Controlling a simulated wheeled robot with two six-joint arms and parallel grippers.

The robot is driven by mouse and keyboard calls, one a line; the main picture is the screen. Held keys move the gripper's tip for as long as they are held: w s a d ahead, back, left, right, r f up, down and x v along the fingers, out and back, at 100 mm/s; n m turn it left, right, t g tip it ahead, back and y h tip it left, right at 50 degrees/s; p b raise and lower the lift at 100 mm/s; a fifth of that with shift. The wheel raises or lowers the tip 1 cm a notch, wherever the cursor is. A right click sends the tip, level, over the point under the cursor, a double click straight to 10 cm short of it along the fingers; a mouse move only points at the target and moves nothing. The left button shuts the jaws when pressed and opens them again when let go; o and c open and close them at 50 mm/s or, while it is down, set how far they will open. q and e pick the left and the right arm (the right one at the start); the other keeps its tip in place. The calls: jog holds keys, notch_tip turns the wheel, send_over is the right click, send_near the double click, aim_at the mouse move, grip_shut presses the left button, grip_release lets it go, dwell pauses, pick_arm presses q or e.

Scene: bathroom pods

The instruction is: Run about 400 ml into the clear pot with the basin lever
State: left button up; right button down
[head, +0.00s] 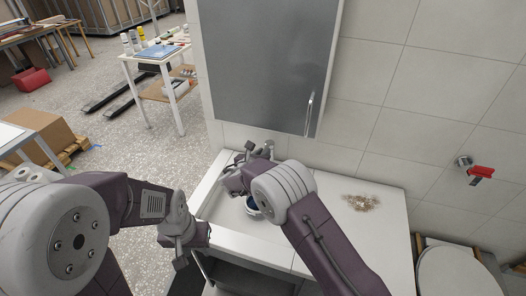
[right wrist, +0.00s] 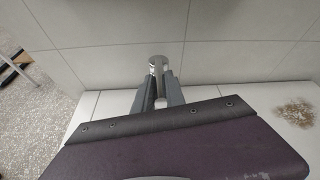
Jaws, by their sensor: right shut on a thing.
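The chrome basin tap (right wrist: 158,64) stands against the tiled wall in the right wrist view, with its lever between the fingers of my right gripper (right wrist: 160,92). That gripper is shut on the lever. In the head view my right gripper (head: 246,158) is at the back of the white basin (head: 228,212), and my own wrist hides most of the tap. A dark blue round thing with a pale rim (head: 252,206) shows partly behind my right arm; I cannot tell what it is. I cannot make out the clear pot. My left gripper (head: 184,250) is over the basin's front left edge, its jaws unclear.
A grey cabinet (head: 262,60) hangs above the basin. A brown speckled patch (head: 361,203) lies on the white counter to the right. A toilet (head: 455,272) and a red-handled valve (head: 480,171) are further right. A white table (head: 157,55) stands back left.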

dwell(0.4)
jog(key=f+b, duration=0.1)
jog(key=b, duration=0.3)
jog(key=shift+s+f+t, duration=0.1)
jog(key=shift+f+t, duration=0.15)
jog(key=shift+t, duration=0.15)
jog(key=shift+r, duration=0.3)
jog(key=c, duration=1.4)
grip_release()
jog(key=b+v, duration=0.1)
jog(key=v, duration=0.8)
jog(key=shift+a, duration=0.15)
